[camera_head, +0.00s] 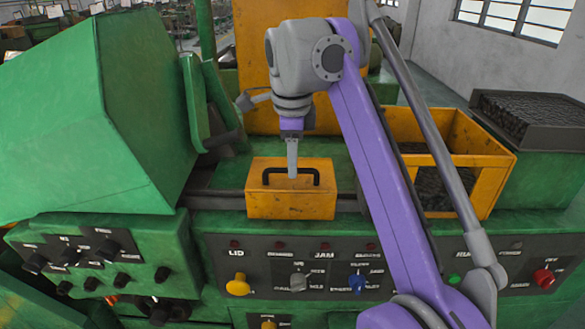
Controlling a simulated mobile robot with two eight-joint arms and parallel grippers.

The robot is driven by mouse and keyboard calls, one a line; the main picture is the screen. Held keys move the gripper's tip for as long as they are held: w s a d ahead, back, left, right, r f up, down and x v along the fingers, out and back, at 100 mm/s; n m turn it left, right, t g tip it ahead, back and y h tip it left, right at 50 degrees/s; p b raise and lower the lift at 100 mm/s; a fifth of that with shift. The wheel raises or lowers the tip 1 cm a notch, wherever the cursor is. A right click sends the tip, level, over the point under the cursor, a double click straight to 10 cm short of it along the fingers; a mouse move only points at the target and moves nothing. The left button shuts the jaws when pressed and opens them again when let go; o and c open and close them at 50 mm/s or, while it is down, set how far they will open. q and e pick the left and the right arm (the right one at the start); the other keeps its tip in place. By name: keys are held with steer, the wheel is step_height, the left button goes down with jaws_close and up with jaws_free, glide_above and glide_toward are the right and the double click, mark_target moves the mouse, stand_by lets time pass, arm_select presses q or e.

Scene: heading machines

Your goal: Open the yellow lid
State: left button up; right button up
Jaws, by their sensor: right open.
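The yellow lid (291,205) is a small boxy orange-yellow cover with a black bar handle (268,174) on its top. It sits shut on the green machine in the middle of the view. My right gripper (292,172) points straight down at the handle from above, with its fingertips overlapping the handle's middle. It is open, seen edge-on, so the gap between its fingers does not show. I cannot tell whether the fingers straddle the handle or touch it. My left gripper is not in view.
A control panel with knobs (237,284) runs below the lid. A yellow bin (487,161) stands to the right, behind my right arm. A large green housing (110,120) rises on the left. A tall yellow panel (250,45) stands behind the gripper.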

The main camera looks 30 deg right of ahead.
steer(key=shift+w+d+f, duration=0.1)
steer(key=shift+w+f, duration=0.2)
steer(key=shift+f, duration=0.4)
jaws_close()
stand_by(1.0)
